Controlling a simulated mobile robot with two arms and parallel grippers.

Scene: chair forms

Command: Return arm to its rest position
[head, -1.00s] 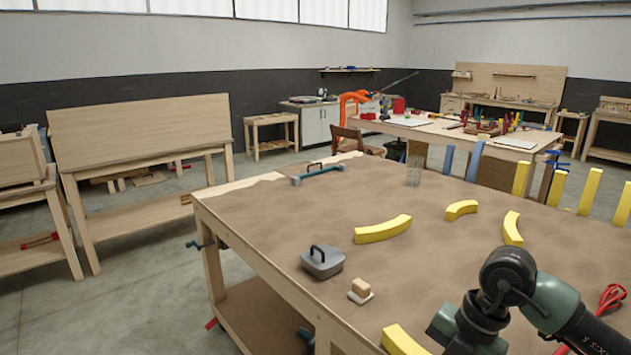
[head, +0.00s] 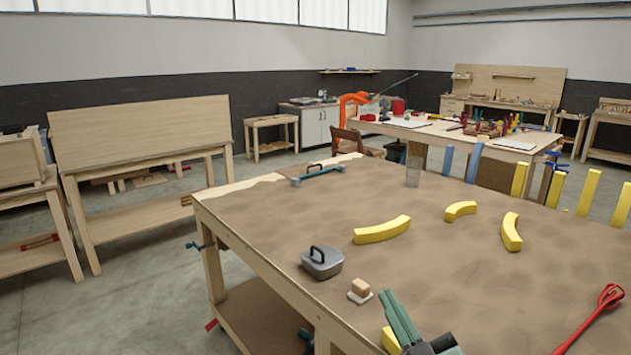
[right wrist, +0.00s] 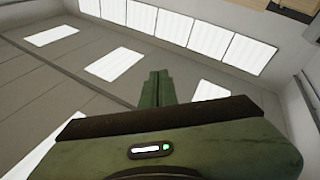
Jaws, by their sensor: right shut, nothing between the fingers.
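My right gripper (head: 401,318) shows at the bottom of the head view, right of centre, its green fingers pointing up and slightly left. It is shut with nothing between the fingers. In the right wrist view my right gripper (right wrist: 158,82) has its fingers together against the ceiling and windows. It partly hides a yellow block (head: 389,341) at the bottom of the head view. My left gripper is not in view.
The workbench (head: 300,215) carries curved yellow pieces (head: 382,229), a grey lidded box (head: 322,263), a small wooden block on a white base (head: 360,290), a clear cup (head: 413,172) and a red tool (head: 600,305).

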